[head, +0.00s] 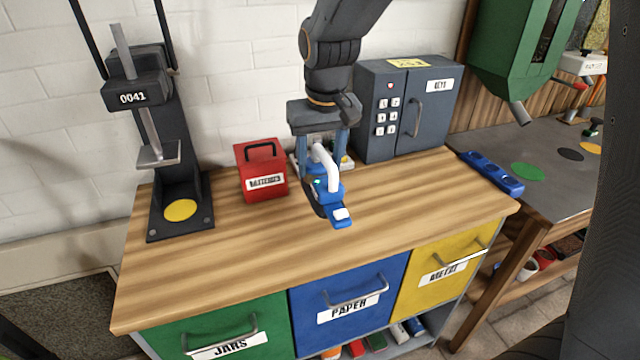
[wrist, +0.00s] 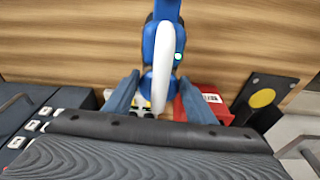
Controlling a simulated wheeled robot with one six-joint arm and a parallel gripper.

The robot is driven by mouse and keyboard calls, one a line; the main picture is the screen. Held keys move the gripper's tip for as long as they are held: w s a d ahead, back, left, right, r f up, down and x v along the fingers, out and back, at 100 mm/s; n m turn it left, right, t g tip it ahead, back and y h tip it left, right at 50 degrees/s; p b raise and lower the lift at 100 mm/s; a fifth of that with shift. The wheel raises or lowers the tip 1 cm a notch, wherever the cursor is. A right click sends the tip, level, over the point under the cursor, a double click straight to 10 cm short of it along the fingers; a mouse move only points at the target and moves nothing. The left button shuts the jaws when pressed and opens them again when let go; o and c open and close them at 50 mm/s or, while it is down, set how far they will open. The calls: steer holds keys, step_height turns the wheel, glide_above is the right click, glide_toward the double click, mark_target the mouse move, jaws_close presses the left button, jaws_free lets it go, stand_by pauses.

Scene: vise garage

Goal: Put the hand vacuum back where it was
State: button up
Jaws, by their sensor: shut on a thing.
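The hand vacuum (head: 327,188) is blue with a white handle and a blue-and-white nozzle pointing toward the front of the wooden bench. My gripper (head: 320,165) points down over the bench and is shut on the hand vacuum. In the wrist view the vacuum (wrist: 162,55) lies between my two blue-grey fingers (wrist: 155,98), with its white handle toward me. A white thing (head: 346,160), perhaps a base or dock, stands behind the vacuum, partly hidden by my gripper. I cannot tell whether the vacuum touches the bench top.
A red batteries box (head: 262,172) stands left of the gripper. A grey keypad safe (head: 405,108) stands at the back right. A black press marked 0041 (head: 150,130) is at the left. A blue power strip (head: 491,173) lies at the right edge. The bench front (head: 250,240) is clear.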

mark_target(323, 153)
steer(key=shift+s+p+x, duration=0.15)
steer(key=shift+s+x, duration=0.05)
steer(key=shift+x, duration=0.7)
steer(key=shift+s+p+x, duration=0.1)
steer(key=shift+s+x, duration=0.05)
steer(key=shift+x, duration=0.75)
steer(key=shift+s+p+x, duration=0.15)
steer(key=shift+s+x, duration=0.05)
steer(key=shift+x, duration=0.7)
steer(key=shift+d+f, duration=0.15)
steer(key=o, duration=1.3)
steer(key=shift+o, duration=0.2)
steer(key=b+v, duration=0.2)
steer(key=v, duration=1)
